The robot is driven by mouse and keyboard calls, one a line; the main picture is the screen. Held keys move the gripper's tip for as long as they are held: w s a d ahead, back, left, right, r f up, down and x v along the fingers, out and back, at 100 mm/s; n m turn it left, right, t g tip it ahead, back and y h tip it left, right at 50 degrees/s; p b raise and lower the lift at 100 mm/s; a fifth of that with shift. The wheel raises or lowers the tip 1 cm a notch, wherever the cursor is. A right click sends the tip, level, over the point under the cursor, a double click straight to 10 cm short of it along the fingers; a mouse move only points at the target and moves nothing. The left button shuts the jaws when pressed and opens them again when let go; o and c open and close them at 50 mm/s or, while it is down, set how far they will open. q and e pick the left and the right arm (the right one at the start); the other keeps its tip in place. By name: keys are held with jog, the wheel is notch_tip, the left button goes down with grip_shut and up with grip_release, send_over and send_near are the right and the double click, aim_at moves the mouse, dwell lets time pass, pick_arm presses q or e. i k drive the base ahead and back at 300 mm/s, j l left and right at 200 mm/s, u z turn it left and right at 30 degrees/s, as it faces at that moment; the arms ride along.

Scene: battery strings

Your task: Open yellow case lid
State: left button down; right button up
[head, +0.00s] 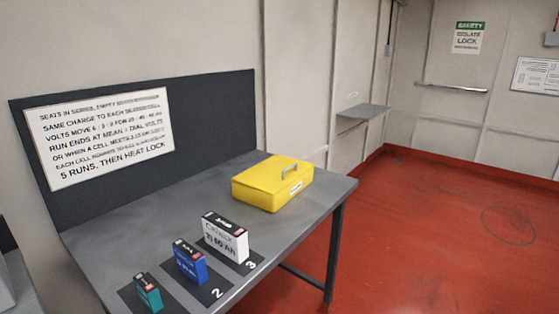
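The yellow case (262,191) sits on the grey table, toward its far right end. Neither of my grippers shows in the head view.
On the grey table (130,240), a white battery (226,238), a blue battery (190,263) and a teal battery (149,293) stand on dark numbered mats left of the case. A dark back panel (212,120) with a white sign (100,135) rises behind. Red floor (430,230) is open at right.

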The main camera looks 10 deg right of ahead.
aim_at(274, 174)
jog(key=i+l+u, duration=0.2)
jog(key=l, duration=0.3)
jog(key=i+l+u, duration=0.2)
jog(key=l, duration=0.3)
jog(key=i+l+u, duration=0.2)
jog(key=l, duration=0.35)
jog(key=l+u, duration=0.2)
jog(key=l, duration=0.3)
jog(key=i+l+u, duration=0.2)
jog(key=l, duration=0.4)
jog(key=k, duration=0.1)
